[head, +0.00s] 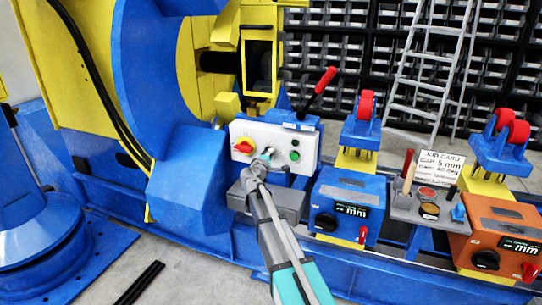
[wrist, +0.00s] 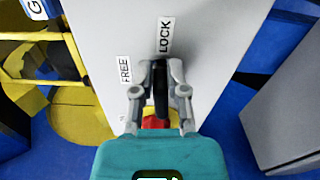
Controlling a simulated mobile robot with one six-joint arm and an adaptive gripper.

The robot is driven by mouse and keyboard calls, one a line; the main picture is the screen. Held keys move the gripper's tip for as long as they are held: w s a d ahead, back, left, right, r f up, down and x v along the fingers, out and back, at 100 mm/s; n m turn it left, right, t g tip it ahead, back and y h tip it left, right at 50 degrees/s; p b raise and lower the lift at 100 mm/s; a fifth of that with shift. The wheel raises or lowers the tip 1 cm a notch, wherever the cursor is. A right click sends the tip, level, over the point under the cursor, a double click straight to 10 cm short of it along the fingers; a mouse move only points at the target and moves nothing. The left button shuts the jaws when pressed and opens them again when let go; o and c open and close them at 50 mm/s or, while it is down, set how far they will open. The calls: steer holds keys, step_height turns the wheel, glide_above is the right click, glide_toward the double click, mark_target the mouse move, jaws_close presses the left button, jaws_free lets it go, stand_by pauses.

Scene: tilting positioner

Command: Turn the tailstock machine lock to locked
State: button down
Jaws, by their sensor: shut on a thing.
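The tailstock machine lock is a black knob (wrist: 160,85) on a pale panel, with a FREE label (wrist: 125,69) to its upper left and a LOCK label (wrist: 166,35) above it. My gripper (wrist: 160,92) is shut on the knob, one finger on each side. In the head view my gripper (head: 266,156) reaches the white front of the control box (head: 270,132) and hides the knob.
A red-handled lever (head: 319,92) rises behind the box. A grey block (head: 287,201) lies below. Blue (head: 349,204) and orange (head: 497,238) units stand to the right.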

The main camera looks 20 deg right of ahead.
steer(key=shift+f+m, duration=0.15)
steer(key=shift+m, duration=0.45)
steer(key=c, duration=0.7)
jaws_free()
steer(key=shift+o, duration=0.2)
steer(key=shift+s, duration=0.1)
steer(key=v, duration=1.2)
steer(key=shift+d+f, duration=0.1)
